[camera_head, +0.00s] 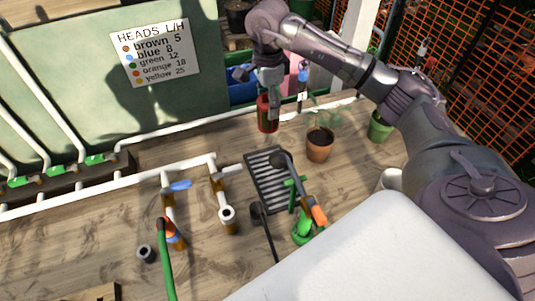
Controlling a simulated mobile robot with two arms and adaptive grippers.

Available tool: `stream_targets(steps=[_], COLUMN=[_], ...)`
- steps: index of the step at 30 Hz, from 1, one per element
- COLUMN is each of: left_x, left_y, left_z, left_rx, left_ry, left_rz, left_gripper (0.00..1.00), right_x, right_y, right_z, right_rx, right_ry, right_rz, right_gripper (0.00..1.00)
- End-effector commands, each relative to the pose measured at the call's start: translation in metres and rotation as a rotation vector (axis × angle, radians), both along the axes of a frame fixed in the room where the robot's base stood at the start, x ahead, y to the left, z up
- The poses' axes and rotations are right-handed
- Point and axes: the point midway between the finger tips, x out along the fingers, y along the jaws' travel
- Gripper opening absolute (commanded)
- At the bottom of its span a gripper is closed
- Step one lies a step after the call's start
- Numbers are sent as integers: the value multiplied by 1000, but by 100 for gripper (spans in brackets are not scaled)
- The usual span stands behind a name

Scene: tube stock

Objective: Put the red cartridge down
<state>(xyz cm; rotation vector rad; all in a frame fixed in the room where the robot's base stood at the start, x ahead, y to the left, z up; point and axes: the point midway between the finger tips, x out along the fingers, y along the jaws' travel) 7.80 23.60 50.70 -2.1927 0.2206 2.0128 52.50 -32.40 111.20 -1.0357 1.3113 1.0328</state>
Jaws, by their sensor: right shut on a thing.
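The red cartridge (267,118) is upright in the upper middle of the head view, with a darker top. My right gripper (270,92) points down from above and is shut on the cartridge's upper end. My left gripper is not in view.
A dark slatted grate (262,190) lies in front of the cartridge. A potted plant (319,145) stands to the right, with a green pot (379,128) beyond. White pipes (140,178) with valves fill the left. A sign (155,50) hangs on the panel.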

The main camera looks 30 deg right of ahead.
Motion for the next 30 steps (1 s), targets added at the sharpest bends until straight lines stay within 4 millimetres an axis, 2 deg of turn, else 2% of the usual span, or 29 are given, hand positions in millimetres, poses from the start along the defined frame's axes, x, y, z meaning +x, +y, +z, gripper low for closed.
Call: stream_targets(steps=[1, 7, 15, 23, 30], left_x=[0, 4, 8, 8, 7], left_y=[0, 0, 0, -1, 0], left_z=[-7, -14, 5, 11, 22], left_rx=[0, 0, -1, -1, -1], left_ry=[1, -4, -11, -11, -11], left_rz=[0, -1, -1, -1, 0], left_gripper=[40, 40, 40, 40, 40], right_x=[0, 0, 0, 0, 1], right_y=[0, 1, 1, 1, 1], right_z=[-17, -52, -96, -122, -152], right_rx=[2, 2, 3, 2, 3], right_ry=[3, 1, 2, 1, -2], right_rz=[0, -1, -1, -2, -2], right_gripper=[26, 26, 26, 26, 26])
